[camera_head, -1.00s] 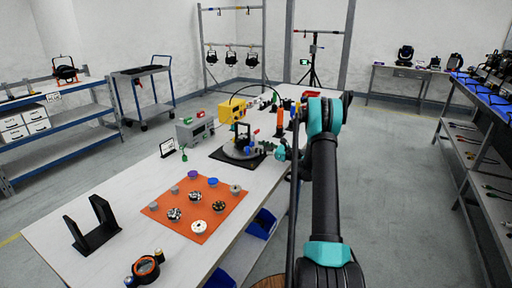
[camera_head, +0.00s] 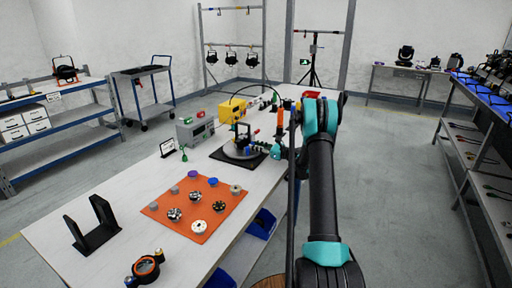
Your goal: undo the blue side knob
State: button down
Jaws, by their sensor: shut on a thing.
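A small blue spot, which looks like the blue side knob (camera_head: 248,149), shows on the right side of the fixture. My gripper (camera_head: 263,147) reaches in from the right at that side, partly hidden by my arm. Its fingers are shut at the knob; the contact itself is too small to see clearly.
An orange mat (camera_head: 222,217) with several knobs and discs lies nearer on the white workbench (camera_head: 120,212). A black U-shaped stand (camera_head: 92,226) and an orange-ringed clamp (camera_head: 146,268) are at the near left. A grey box (camera_head: 196,131) stands left of the fixture.

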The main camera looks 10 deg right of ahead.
jog(key=shift+n, duration=2.4)
jog(key=c, duration=1.2)
grip_release()
